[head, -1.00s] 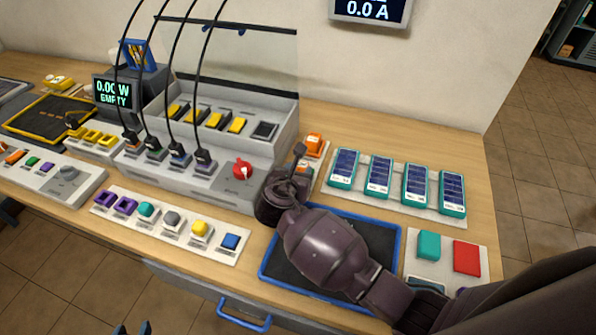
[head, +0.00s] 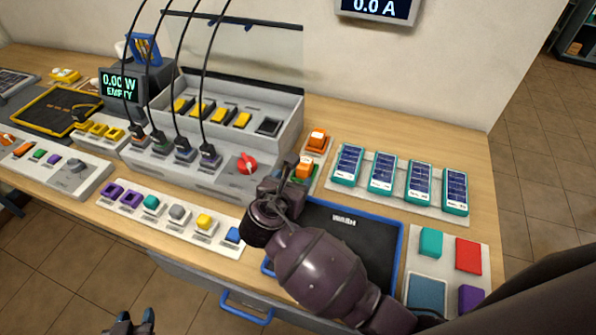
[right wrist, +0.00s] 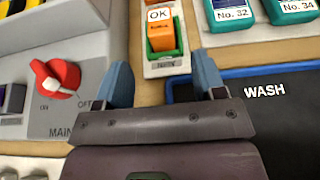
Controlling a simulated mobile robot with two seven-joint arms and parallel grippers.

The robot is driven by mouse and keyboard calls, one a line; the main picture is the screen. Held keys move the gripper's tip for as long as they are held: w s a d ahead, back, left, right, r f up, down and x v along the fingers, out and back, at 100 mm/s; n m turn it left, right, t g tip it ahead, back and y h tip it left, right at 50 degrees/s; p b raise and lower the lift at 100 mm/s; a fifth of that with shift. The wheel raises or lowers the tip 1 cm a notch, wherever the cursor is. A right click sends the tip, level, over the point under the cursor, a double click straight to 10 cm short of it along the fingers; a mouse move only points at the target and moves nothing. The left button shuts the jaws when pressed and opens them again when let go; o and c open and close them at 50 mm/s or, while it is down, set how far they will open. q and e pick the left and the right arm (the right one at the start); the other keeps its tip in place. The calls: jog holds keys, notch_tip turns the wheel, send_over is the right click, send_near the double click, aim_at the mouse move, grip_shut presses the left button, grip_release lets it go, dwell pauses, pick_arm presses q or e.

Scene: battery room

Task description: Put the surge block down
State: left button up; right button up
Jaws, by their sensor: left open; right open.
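The surge block is most likely the front orange block (head: 304,168), standing in a green-edged slot on a narrow pale plate behind the blue-rimmed tray. In the right wrist view the orange block (right wrist: 162,40) sits in its green slot (right wrist: 160,55), with a white OK label above it. My right gripper (head: 287,178) is open, with its blue fingers (right wrist: 163,82) apart and the block beyond their tips, apparently untouched. My left gripper (head: 136,318) is open and empty, low in front of the bench.
A second orange block (head: 317,138) stands behind. A red rotary switch (head: 246,163) is close on the left. The black WASH tray (head: 397,250) lies under my right arm. Several teal-edged cells (head: 383,172) are on the right. Cables hang over the grey charger (head: 215,175).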

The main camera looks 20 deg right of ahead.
jog(key=shift+v, duration=1.9)
